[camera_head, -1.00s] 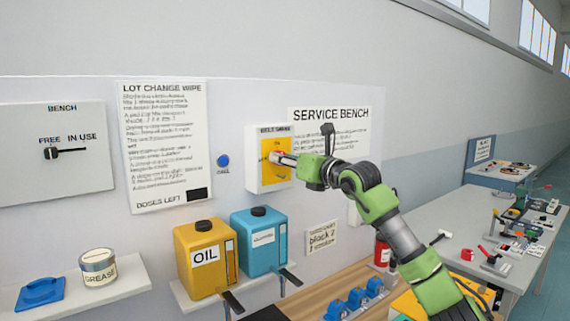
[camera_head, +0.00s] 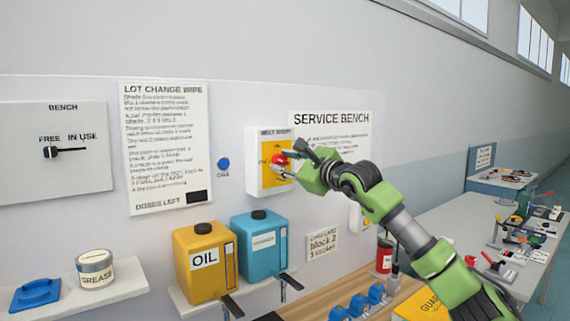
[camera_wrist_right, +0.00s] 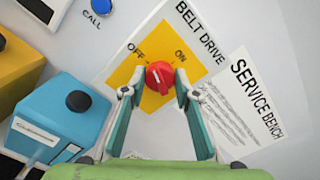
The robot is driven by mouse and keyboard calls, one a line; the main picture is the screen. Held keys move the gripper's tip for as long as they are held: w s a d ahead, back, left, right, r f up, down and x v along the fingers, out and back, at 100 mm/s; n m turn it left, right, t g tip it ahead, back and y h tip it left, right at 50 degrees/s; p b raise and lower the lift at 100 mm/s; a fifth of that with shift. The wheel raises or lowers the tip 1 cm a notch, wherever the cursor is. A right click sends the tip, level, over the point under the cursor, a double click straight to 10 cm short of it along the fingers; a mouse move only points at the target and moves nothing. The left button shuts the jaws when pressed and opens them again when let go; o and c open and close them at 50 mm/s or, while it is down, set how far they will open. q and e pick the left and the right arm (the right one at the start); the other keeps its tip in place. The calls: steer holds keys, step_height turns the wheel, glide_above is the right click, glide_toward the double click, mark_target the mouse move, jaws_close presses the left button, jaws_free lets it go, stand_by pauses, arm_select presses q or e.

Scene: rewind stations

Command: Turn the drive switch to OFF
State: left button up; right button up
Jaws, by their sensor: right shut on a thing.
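The drive switch is a red round knob (camera_head: 278,160) on the yellow face of a white box (camera_head: 255,180) on the wall panel. In the right wrist view the red knob (camera_wrist_right: 159,78) sits on a yellow plate (camera_wrist_right: 125,73) under BELT DRIVE, with OFF at upper left and ON at upper right. A short white mark shows on the knob; its exact direction is hard to tell. My right gripper (camera_head: 283,166) is at the knob; in the wrist view its fingertips (camera_wrist_right: 154,90) are on both sides of it, shut on it. My left gripper is not in view.
A blue CALL button (camera_head: 223,163) is left of the box. Below are a yellow OIL can (camera_head: 200,262) and a blue can (camera_head: 260,250) on a shelf. A SERVICE BENCH sign (camera_head: 332,118) hangs at the right, partly behind my arm.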

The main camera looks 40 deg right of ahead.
mark_target(283, 159)
steer(key=shift+n, duration=2.2)
steer(key=shift+f, duration=0.1)
steer(key=o, duration=1.1)
steer(key=shift+s+d+f, duration=0.1)
steer(key=shift+s+d, duration=0.05)
steer(key=shift+s, duration=0.75)
steer(key=shift+s+a+r, duration=0.2)
steer(key=shift+s+a, duration=0.05)
steer(key=shift+s, duration=0.35)
steer(key=shift+s+a+r, duration=0.2)
steer(key=shift+s, duration=0.35)
steer(key=s, duration=0.7)
steer(key=shift+s+a+f, duration=0.3)
steer(key=shift+s+a, duration=0.1)
